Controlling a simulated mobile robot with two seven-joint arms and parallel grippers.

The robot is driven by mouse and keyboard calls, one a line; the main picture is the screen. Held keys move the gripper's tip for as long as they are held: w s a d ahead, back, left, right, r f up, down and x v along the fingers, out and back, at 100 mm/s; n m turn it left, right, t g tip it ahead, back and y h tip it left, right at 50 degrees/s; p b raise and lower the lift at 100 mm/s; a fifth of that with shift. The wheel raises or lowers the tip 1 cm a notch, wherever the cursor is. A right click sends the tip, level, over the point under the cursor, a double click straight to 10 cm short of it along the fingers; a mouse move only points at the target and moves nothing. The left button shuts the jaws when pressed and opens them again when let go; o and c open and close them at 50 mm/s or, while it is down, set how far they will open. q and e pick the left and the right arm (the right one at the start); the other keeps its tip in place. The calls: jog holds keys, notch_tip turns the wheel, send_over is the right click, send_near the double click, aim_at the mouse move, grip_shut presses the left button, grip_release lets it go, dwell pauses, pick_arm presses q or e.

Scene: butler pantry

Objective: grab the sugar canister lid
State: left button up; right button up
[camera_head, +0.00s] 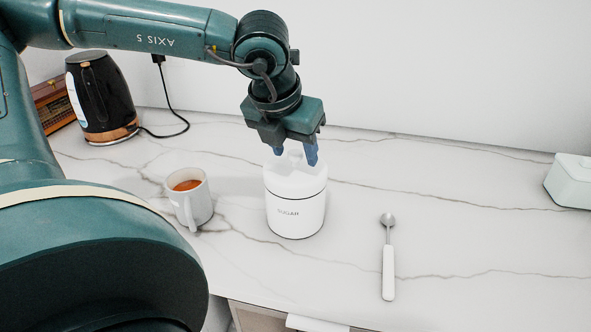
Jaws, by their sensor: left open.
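The white sugar canister (295,212) stands upright on the marble counter, with "SUGAR" on its front. Its white lid (296,183) sits on top, above a thin dark seam. My left gripper (296,160) points down over the canister, with its two blue-grey fingers apart at the top of the lid. The gripper is open. Whether the fingers touch the lid or its knob cannot be told, as the knob is hard to make out against the white. My right gripper is not in view.
A mug of brown drink (189,198) stands left of the canister. A spoon with a white handle (388,255) lies to the right. A black kettle (100,95) stands at the back left, and a pale green-grey box (568,182) at the right edge. The counter between spoon and box is clear.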

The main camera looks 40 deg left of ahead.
pick_arm(q)
jog(key=shift+c, duration=0.3)
grip_shut()
dwell(0.3)
